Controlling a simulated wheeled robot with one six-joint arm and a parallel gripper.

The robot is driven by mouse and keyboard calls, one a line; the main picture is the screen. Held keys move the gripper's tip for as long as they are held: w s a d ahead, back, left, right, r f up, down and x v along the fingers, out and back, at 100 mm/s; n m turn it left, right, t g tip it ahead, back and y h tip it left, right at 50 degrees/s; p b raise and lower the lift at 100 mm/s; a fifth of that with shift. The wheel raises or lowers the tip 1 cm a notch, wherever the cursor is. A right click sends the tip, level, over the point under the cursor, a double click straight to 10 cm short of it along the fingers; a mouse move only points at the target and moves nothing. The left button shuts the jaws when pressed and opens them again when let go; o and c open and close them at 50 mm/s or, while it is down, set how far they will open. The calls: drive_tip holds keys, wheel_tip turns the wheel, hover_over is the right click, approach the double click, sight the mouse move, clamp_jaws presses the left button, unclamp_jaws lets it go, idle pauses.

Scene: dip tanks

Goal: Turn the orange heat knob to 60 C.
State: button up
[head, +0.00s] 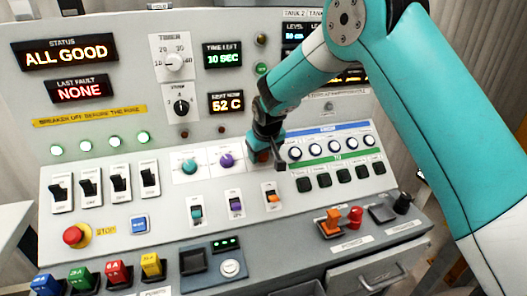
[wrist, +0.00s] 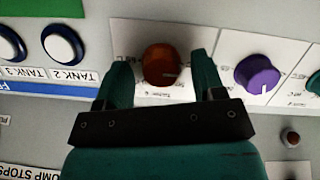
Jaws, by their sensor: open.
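The orange heat knob (wrist: 161,64) sits on a white dial plate in the wrist view, with a pale pointer mark toward its lower right. In the head view the knob is mostly hidden behind my gripper (head: 267,156). My gripper (wrist: 160,66) is open, with one finger on each side of the knob; I cannot tell whether either finger touches it. The red-lit heat display (head: 227,102) reads 52 C. The dial's printed scale is too small and partly covered to read.
A purple knob (wrist: 257,75) is beside the orange one, and a teal knob (head: 189,166) is further left. Round white buttons (head: 323,147) line the panel to the right. An orange rocker switch (head: 272,197) is just below my gripper.

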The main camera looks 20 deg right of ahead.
drive_tip(key=shift+f, duration=0.1)
drive_tip(key=c, duration=0.9)
drive_tip(key=shift+c, duration=0.2)
